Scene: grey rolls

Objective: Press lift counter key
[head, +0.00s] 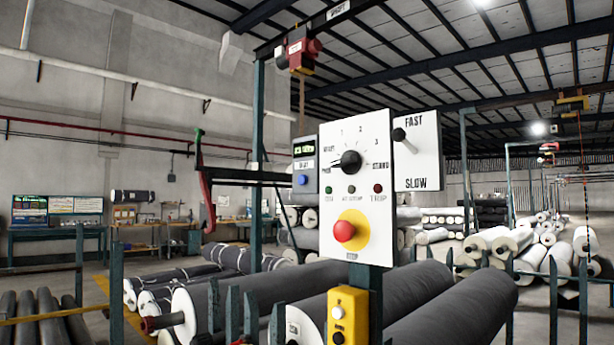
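A small dark counter box (304,146) with a lit green display stands at the left edge of the white control panel (328,262). Below the display is a pale label, too small to read surely. Under it is a round blue key (303,180) on the lower part of the box. It looks unobstructed, and I cannot tell whether it is pressed. My gripper is not in view.
The panel carries a black rotary knob (350,161), small lamps and a red stop button (344,231) on yellow. A FAST/SLOW lever (399,135) is at right, a yellow button box (347,316) below.

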